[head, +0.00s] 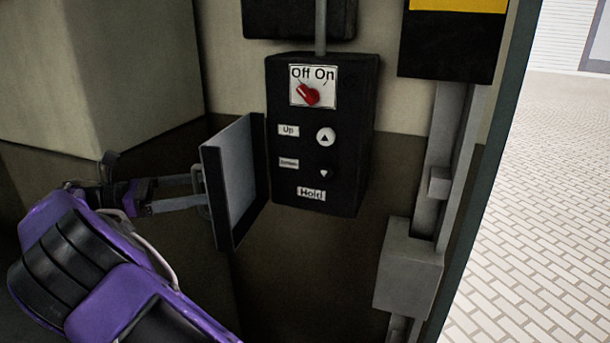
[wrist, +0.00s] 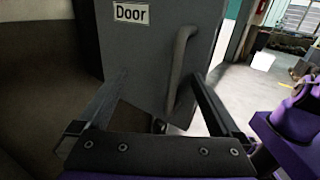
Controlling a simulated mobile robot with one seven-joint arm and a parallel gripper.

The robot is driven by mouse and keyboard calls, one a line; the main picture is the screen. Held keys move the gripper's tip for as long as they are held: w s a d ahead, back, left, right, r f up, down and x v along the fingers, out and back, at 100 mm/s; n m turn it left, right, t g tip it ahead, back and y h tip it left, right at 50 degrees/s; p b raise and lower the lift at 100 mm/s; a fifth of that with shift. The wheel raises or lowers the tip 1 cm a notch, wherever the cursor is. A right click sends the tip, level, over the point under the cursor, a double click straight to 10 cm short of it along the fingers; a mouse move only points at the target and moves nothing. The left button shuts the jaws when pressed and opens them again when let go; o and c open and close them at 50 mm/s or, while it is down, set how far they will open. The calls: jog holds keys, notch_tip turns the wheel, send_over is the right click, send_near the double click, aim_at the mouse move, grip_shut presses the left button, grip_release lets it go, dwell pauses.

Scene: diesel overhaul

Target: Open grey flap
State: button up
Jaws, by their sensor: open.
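The grey flap (head: 230,178) stands swung out at the left side of the black control box, with its light inner face showing in the head view. Its outer face (wrist: 145,55), with a white "Door" label, fills the upper middle of the wrist view. A curved grey handle (wrist: 178,65) sits on that face. My gripper (head: 197,188) is at the flap's left, on the handle side. In the wrist view my gripper (wrist: 160,82) is open, with the handle between its fingers, nearer the right one. Contact between fingers and flap cannot be told.
The black control box (head: 350,150) carries a red Off/On knob (head: 308,94), Up and down buttons and a Hold label. Grey conduit and a junction box (head: 408,267) stand to its right. A beige wall block (head: 95,70) is at the left. Open brick floor (head: 540,210) lies at the right.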

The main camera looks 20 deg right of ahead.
jog(key=a, duration=0.7)
jog(key=shift+w, duration=0.25)
jog(key=shift+r, duration=0.1)
dwell(0.6)
